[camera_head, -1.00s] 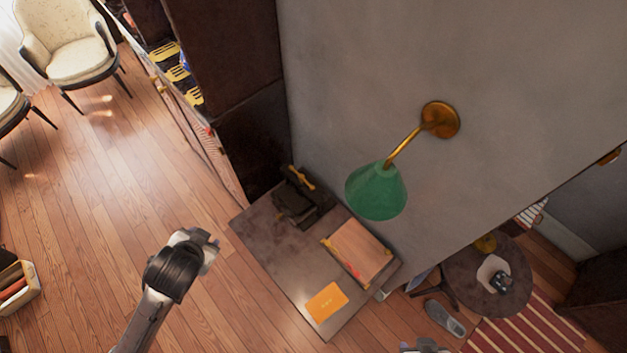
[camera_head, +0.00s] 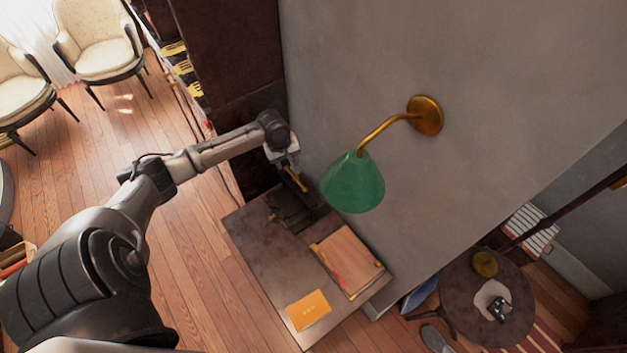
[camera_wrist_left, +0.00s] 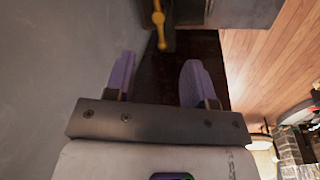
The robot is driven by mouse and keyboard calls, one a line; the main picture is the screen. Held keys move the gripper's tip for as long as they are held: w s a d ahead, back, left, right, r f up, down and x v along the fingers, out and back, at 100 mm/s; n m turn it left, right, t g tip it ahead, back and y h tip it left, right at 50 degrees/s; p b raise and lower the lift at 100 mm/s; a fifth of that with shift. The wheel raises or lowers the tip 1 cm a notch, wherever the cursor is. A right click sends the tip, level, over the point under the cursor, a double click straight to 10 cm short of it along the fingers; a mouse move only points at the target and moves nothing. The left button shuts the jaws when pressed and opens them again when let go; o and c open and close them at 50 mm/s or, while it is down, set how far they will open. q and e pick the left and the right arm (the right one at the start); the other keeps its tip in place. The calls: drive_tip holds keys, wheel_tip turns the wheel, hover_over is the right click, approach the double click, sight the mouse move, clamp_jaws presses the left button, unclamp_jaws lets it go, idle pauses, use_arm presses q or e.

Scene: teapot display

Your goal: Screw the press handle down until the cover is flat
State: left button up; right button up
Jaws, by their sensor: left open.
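The dark press (camera_head: 290,212) stands on the back corner of the small dark table. Its brass handle (camera_head: 294,180) is on top, slanting in the picture. My left gripper (camera_head: 287,168) is at the handle's upper end in the head view. In the left wrist view its two purple fingers (camera_wrist_left: 158,75) are spread with nothing between them. The handle (camera_wrist_left: 158,25) shows just beyond the fingertips there, apart from them. I cannot tell how the cover of the press lies. My right gripper is out of view.
The table (camera_head: 262,258) also carries a wooden board (camera_head: 348,262) with brass fittings and an orange booklet (camera_head: 308,310). A green wall lamp (camera_head: 353,183) hangs close to the right of the press. A dark cabinet (camera_head: 225,45) and grey wall (camera_head: 460,45) stand behind.

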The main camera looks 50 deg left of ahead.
use_arm(q)
drive_tip(key=n, duration=0.3)
approach(297, 180)
drive_tip(key=shift+n, duration=0.3)
drive_tip(key=f, duration=0.4)
drive_tip(key=w+f+b, duration=0.1)
drive_tip(key=f, duration=0.1)
drive_tip(key=shift+d+f, duration=0.1)
drive_tip(key=shift+f, duration=0.15)
drive_tip(key=shift+w+f, duration=0.25)
drive_tip(key=shift+f, duration=0.7)
drive_tip(key=shift+c, duration=0.4)
drive_tip(key=c, duration=0.8)
